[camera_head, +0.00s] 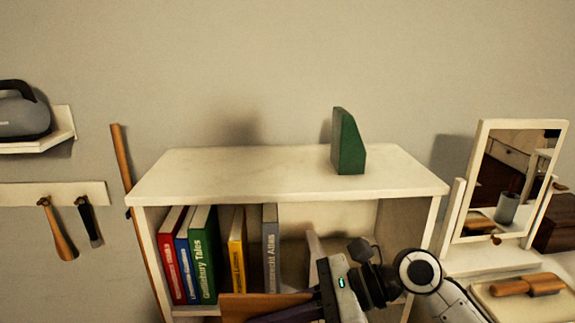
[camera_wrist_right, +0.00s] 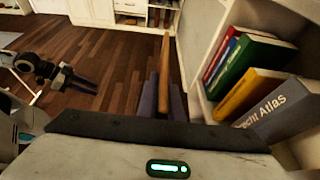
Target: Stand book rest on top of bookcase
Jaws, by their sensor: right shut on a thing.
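The white bookcase (camera_head: 245,173) stands against the wall with a flat top. My right gripper (camera_head: 262,312), in front of its shelf opening and below the top, is shut on a brown wooden piece (camera_head: 245,304), which I take to be the book rest. In the right wrist view the piece (camera_wrist_right: 165,62) shows edge-on as a thin strip between the fingers; its full shape is hidden. My left gripper (camera_wrist_right: 84,83) shows over the floor in the right wrist view, apart from the bookcase; its finger gap is unclear.
A green wedge-shaped block (camera_head: 348,145) stands on the bookcase top, right of the middle; the top's left side is clear. Several books (camera_head: 203,255) stand on the shelf. A framed mirror (camera_head: 510,180) stands at the right. A brown stick (camera_head: 122,165) leans at the left.

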